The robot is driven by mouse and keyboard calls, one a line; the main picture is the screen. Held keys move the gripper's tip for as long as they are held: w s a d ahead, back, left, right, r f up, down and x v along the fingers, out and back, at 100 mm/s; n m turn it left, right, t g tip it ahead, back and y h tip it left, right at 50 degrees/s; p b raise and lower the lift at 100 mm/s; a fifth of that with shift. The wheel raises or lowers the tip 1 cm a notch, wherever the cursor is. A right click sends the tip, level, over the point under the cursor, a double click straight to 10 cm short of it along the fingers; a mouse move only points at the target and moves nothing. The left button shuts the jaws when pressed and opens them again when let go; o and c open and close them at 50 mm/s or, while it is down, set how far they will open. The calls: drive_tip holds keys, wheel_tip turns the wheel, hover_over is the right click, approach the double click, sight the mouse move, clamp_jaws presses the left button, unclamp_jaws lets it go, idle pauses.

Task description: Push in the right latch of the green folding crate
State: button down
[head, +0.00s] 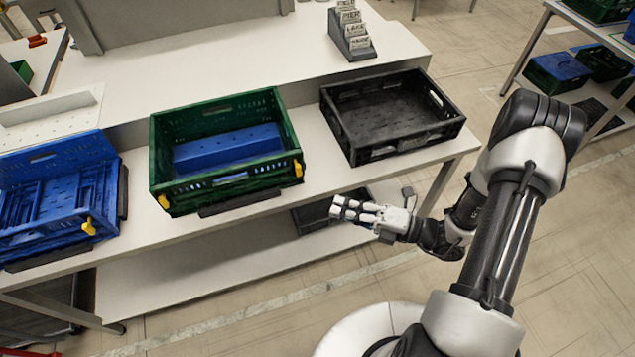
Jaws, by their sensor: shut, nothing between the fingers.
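The green folding crate (159,150) stands open on the white bench, its walls upright, with a blue block-like item (228,145) inside. Its right latch (298,168) is a small yellow tab at the right end of the front wall. A second yellow latch (164,201) is at the front wall's left end. My gripper (334,210) is shut and empty. In the picture it is below and to the right of the right latch, in front of the bench edge and apart from the crate.
A black crate (349,143) stands to the right on the bench (135,215). A partly folded blue crate (108,200) with a yellow latch is at the left. A card holder (351,45) stands on the raised back surface. Bare bench separates the green crate from both neighbours.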

sight(297, 166)
drive_tip(key=w+a+f+m+t+b, duration=0.1)
drive_tip(key=w+a+f+m+b, duration=0.1)
drive_tip(key=w+a, duration=0.6)
drive_tip(key=shift+w+f+m+t+h+b, duration=0.3)
drive_tip(key=shift+w+m+h+b, duration=0.1)
drive_tip(key=shift+w+b, duration=0.3)
drive_tip(key=shift+a, duration=0.15)
